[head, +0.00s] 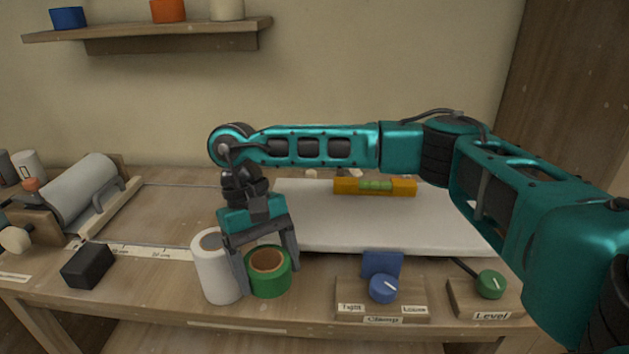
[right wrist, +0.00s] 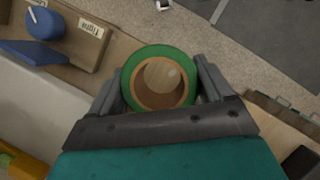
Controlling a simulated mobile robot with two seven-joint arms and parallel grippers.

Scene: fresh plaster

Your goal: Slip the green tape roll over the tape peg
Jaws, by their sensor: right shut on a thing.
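The green tape roll (head: 268,283) has a brown core and is upright, with its opening facing up, near the bench's front edge. My right gripper (head: 268,268) points down and is shut on it, one finger on each outer side. In the right wrist view the roll (right wrist: 160,51) sits between the fingertips (right wrist: 160,85), and a round wood-toned surface shows through its hole. I cannot tell whether this is the peg or the bench, or whether the roll touches the bench. No tape peg can be made out for certain. My left gripper is out of view.
A white roll (head: 212,268) stands close beside the gripper's left finger. A black block (head: 88,265) lies further left. The blue clamp knob (head: 383,288) and green level knob (head: 490,285) are to the right. An orange level (head: 346,187) rests on the white board (head: 330,228) behind.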

